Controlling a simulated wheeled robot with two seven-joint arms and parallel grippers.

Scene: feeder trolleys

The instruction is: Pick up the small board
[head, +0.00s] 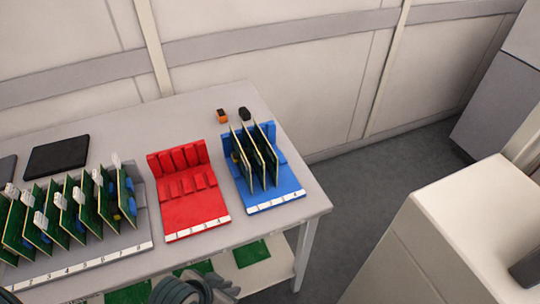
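Several green circuit boards with white connectors (75,208) stand upright in a grey slotted rack (130,243) at the left of the table. A few larger green boards (258,155) stand upright in a blue slotted rack (275,199) on the right. A red slotted rack (195,212) between them is empty. I cannot tell which board is the small one. My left gripper (190,290) shows partly at the bottom edge, in front of the table and below the red rack; its fingertips are not clear. My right gripper is not visible.
A black flat pad (57,157) lies at the back left. A small orange item (222,116) and a black item (245,113) sit behind the blue rack. Green boards (251,253) lie on the lower shelf. A white cabinet (430,250) stands right, across open floor.

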